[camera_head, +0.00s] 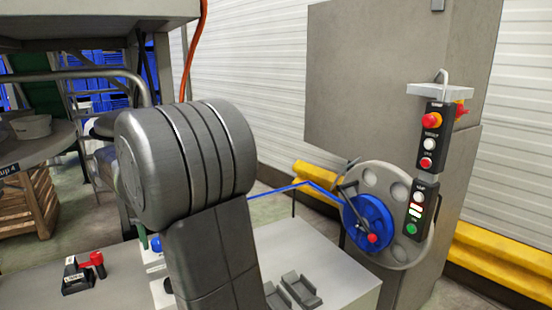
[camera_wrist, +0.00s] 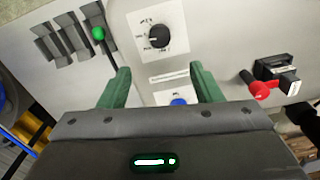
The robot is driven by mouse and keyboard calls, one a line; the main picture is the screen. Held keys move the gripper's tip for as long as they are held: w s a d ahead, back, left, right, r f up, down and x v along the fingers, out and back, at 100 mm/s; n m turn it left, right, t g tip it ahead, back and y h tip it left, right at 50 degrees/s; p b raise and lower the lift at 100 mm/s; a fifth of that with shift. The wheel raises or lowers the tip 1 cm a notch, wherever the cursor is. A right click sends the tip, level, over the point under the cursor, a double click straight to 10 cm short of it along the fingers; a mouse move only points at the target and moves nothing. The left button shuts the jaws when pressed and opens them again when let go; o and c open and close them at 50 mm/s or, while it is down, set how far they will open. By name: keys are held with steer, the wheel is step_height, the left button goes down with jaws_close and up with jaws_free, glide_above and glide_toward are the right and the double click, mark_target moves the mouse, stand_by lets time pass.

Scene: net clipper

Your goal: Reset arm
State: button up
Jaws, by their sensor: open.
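My arm rises through the middle of the head view and hides most of my gripper. In the wrist view my gripper (camera_wrist: 163,78) shows two green fingers spread apart with nothing between them. They point toward a grey panel (camera_wrist: 215,20). A black rotary knob (camera_wrist: 159,37) on a white plate lies beyond the fingers. A lever with a green tip (camera_wrist: 99,34) stands at upper left. A black block with a red handle (camera_wrist: 272,82) is at right, and it also shows in the head view (camera_head: 80,276).
A machine column (camera_head: 385,80) with a blue reel (camera_head: 370,223) and a hanging button box (camera_head: 428,165) stands at right. A blue rod (camera_head: 283,188) runs from the reel behind my arm. Yellow barriers (camera_head: 505,262) line the wall. A round table (camera_head: 40,150) is at left.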

step_height(320, 180, down, 14)
steer(key=shift+r, duration=0.1)
steer(key=shift+n, duration=0.3)
steer(key=n, duration=0.3)
steer(key=shift+n+b, duration=0.35)
steer(key=shift+n, duration=0.05)
steer(key=n+b, duration=0.1)
steer(key=n, duration=0.4)
steer(key=shift+n, duration=0.3)
step_height(320, 180, up, 7)
steer(key=shift+r, duration=0.6)
steer(key=shift+d, duration=0.1)
